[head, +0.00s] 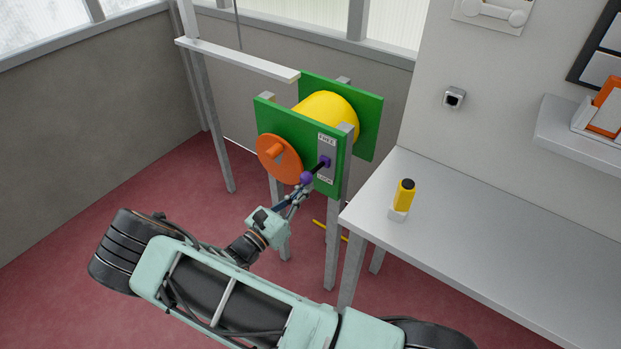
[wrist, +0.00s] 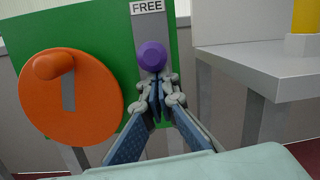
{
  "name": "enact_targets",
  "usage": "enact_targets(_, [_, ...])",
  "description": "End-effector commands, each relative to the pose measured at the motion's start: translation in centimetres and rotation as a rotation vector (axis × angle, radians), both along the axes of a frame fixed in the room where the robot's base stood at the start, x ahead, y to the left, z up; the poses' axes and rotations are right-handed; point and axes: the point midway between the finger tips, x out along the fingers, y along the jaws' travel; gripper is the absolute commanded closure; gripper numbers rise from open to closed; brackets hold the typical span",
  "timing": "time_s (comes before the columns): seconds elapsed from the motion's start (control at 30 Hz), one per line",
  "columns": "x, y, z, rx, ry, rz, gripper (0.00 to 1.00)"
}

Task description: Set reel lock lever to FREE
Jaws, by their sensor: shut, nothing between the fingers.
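The reel has green side panels (head: 361,105), a yellow drum (head: 331,107) and an orange crank disc (head: 279,159). A grey plate (head: 326,152) on the near panel is marked FREE at the top, with a second label, apparently LOCK, at the bottom. The lock lever is a black rod ending in a purple knob (head: 306,177). It stands out from the plate between the labels. In the wrist view the knob (wrist: 152,56) appears just below the FREE label (wrist: 147,7). My gripper (head: 298,190) is shut and empty, with its fingertips (wrist: 158,92) just under the knob. I cannot tell whether they touch.
The orange disc with its handle (wrist: 70,95) is close on the left of my fingers. A white table (head: 480,235) with a yellow, black-topped object (head: 404,194) stands to the right. Grey posts (head: 334,235) support the reel. Red floor is open at the left.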

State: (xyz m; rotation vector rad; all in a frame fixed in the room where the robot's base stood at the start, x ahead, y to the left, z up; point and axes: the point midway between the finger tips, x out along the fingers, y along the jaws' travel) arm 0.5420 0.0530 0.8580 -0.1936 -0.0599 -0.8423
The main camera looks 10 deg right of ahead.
Motion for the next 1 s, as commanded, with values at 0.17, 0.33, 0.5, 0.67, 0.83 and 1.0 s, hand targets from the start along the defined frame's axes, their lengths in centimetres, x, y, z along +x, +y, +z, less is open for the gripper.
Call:
enact_targets(0.17, [-0.2, 0.1, 2.6, 0.11, 0.104, -0.002, 1.0])
enact_targets(0.33, [-0.1, 0.1, 3.6, 0.206, 0.201, -0.002, 1.0])
enact_targets(0.5, [0.0, 0.0, 4.2, 0.199, 0.2, -0.001, 1.0])
enact_targets(0.67, [0.1, -0.1, 4.8, 0.198, 0.198, -0.001, 1.0])
enact_targets(0.83, [0.2, -0.2, 5.2, 0.197, 0.196, -0.001, 1.0])
enact_targets(1.0, [0.3, -0.3, 5.5, 0.194, 0.191, -0.002, 1.0])
